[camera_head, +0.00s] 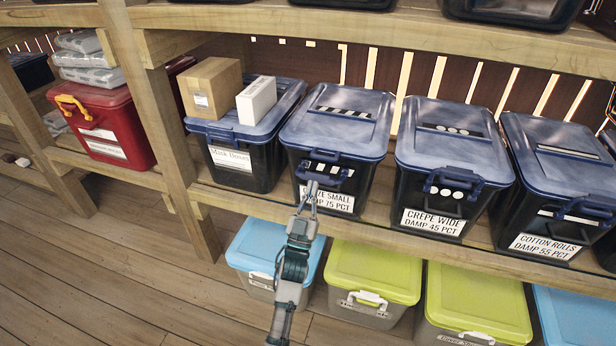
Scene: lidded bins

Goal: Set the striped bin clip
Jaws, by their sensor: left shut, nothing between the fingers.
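The striped bin (358,190) is dark with a blue lid (335,125) and stands on the middle shelf. Black-and-white striped marks show on its lid and front, above a white label reading "...ze Small Damp 75 PCT", partly covered by my gripper. Its blue clip (323,154) is at the front lid edge; I cannot tell whether it is fastened. My left gripper (312,186) is shut and empty, its tips in front of the bin's front face just below the clip. I cannot tell whether they touch it. My right gripper is not in view.
A dotted bin (448,140) and a cotton rolls bin (555,150) stand to the right. A bin with boxes (210,88) on its lid is to the left, beside a wooden post (165,140). Blue and green-lidded bins (375,272) sit below. Floor at lower left is clear.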

